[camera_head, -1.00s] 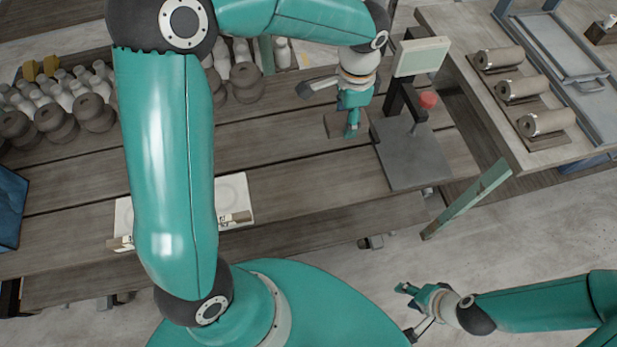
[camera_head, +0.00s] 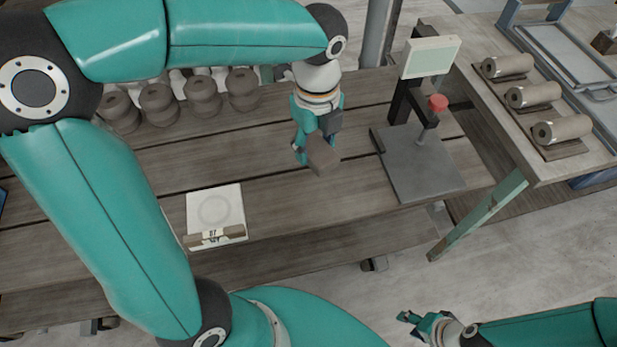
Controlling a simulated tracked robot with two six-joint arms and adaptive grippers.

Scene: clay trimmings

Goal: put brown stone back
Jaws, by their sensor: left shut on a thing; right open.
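The brown stone (camera_head: 323,156) is a small, dull brown block in the head view, near the middle of the wooden bench. My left gripper (camera_head: 304,152) is shut on it. The block appears tilted, and I cannot tell how high above the boards it is. My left gripper and its wrist hide part of the block. A white tile (camera_head: 214,200) with a faint ring mark and a numbered label lies on the bench to the left of it. My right gripper (camera_head: 407,318) is open and empty, low in the view, away from the bench.
A grey stand (camera_head: 420,175) with a red knob (camera_head: 438,103) and pale panel (camera_head: 431,57) stands right of the block. Several dark clay pieces (camera_head: 160,103) line the back left. Rolled cylinders (camera_head: 533,95) lie on the right table. Bare boards lie between tile and stand.

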